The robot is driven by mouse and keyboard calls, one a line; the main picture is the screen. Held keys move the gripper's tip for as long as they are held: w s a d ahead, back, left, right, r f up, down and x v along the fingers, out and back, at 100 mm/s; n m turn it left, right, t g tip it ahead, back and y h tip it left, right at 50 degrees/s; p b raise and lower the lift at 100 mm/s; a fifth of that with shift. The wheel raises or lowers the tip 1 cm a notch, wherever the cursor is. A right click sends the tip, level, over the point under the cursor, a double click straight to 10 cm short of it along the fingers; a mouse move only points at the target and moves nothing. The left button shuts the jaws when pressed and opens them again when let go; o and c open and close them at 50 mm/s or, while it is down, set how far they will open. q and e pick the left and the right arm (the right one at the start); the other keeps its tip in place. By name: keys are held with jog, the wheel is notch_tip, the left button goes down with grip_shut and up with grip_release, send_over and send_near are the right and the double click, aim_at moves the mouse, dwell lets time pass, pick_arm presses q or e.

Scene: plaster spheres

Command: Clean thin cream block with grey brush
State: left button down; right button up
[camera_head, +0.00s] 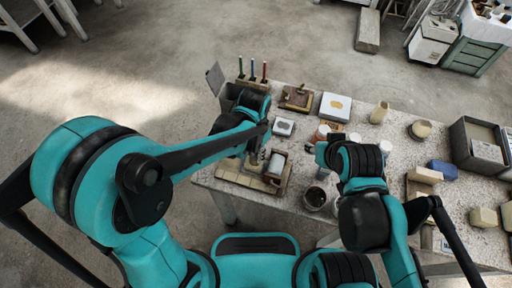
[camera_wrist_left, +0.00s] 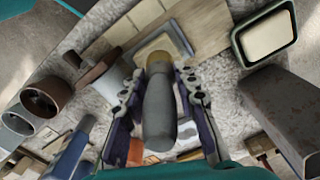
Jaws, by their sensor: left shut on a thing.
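My left gripper (camera_wrist_left: 160,95) is shut on the grey brush (camera_wrist_left: 160,112), whose thick grey handle stands between the fingers. The brush's yellowish head lies over a flat grey-edged piece (camera_wrist_left: 181,38) on a wooden board; contact cannot be told. Several cream blocks (camera_wrist_left: 145,13) lie in a row along the board, and a pale cream block (camera_wrist_left: 267,34) sits in a dark green tray. I cannot tell which is the thin cream block. In the head view my left gripper (camera_head: 258,152) is above the board, its fingers partly hidden. My right gripper (camera_head: 322,152) is over the table; its jaws are unclear.
The speckled table (camera_head: 385,150) is crowded. Pens (camera_head: 252,70) stand at the back left, and a white box with a yellow oval (camera_head: 335,106) lies behind the grippers. A dark pot (camera_head: 315,197) stands near the front edge. A grey crate (camera_head: 478,142) is at the right.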

pick_arm(q)
jog(key=shift+s+a, duration=0.25)
jog(key=shift+s, duration=0.45)
jog(key=shift+s+a, duration=0.2)
jog(key=shift+s, duration=0.45)
jog(key=shift+f, duration=0.1)
jog(key=shift+w, duration=0.1)
jog(key=shift+w+d+b, duration=0.1)
jog(key=shift+w+d, duration=0.15)
jog(key=shift+w, duration=0.5)
jog(key=shift+w+d+b, duration=0.1)
jog(key=shift+w+d, duration=0.15)
jog(key=shift+w, duration=0.55)
jog(key=shift+w+d+b, duration=0.1)
jog(key=shift+w+d, duration=0.15)
jog(key=shift+w, duration=0.5)
jog(key=shift+s, duration=0.15)
jog(key=shift+s+a+r+p, duration=0.2)
jog(key=shift+s+r+p, duration=0.2)
jog(key=shift+s, duration=0.15)
jog(key=shift+s+a+r+p, duration=0.15)
jog(key=shift+s+r+p, duration=0.15)
jog(key=shift+s+r, duration=0.15)
jog(key=shift+f, duration=0.1)
